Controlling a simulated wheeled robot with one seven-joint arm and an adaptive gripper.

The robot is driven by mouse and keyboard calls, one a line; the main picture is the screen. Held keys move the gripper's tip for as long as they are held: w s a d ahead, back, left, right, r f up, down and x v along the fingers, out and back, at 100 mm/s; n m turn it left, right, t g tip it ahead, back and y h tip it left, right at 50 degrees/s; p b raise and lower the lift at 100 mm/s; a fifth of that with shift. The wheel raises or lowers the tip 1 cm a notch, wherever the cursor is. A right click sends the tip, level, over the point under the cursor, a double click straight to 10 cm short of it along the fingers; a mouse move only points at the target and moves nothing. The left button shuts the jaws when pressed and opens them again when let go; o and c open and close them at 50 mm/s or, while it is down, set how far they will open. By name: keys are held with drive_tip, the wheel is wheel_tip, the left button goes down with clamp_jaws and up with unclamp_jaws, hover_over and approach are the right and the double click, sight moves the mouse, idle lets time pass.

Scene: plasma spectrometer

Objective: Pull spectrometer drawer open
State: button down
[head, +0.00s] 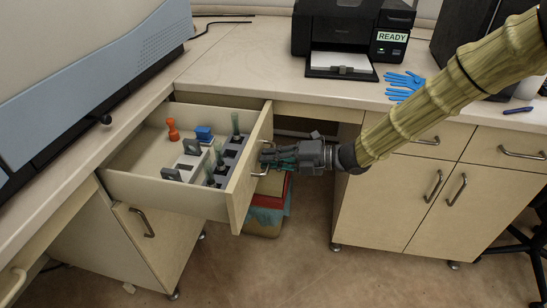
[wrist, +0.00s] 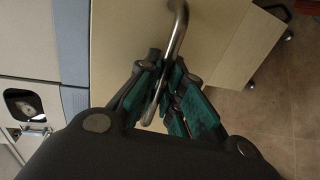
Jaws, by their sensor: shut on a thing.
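The drawer (head: 165,200) under the left counter stands pulled out in the head view. Its front panel (head: 247,180) faces right, and the inside is in plain sight. My gripper (head: 268,158) is at the front panel, shut on the metal drawer handle. In the wrist view the green finger pads of my gripper (wrist: 167,98) close around the curved metal handle (wrist: 180,22). The drawer front (wrist: 125,50) lies behind the fingers. Part of the handle is hidden by the fingers.
The drawer holds an orange piece (head: 173,130), a blue block (head: 204,132) and several grey holders. A printer (head: 345,30) marked READY and blue gloves (head: 405,82) are on the counter. A red and yellow stack (head: 268,195) stands below the drawer front. Floor (head: 290,255) is clear in front.

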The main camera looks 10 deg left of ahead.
drive_tip(key=shift+d, duration=0.1)
drive_tip(key=c, duration=1.5)
unclamp_jaws()
drive_tip(key=shift+c, duration=0.2)
drive_tip(key=d+r, duration=0.2)
drive_tip(key=d, duration=0.9)
drive_tip(key=shift+d+r, duration=0.15)
drive_tip(key=shift+d, duration=0.25)
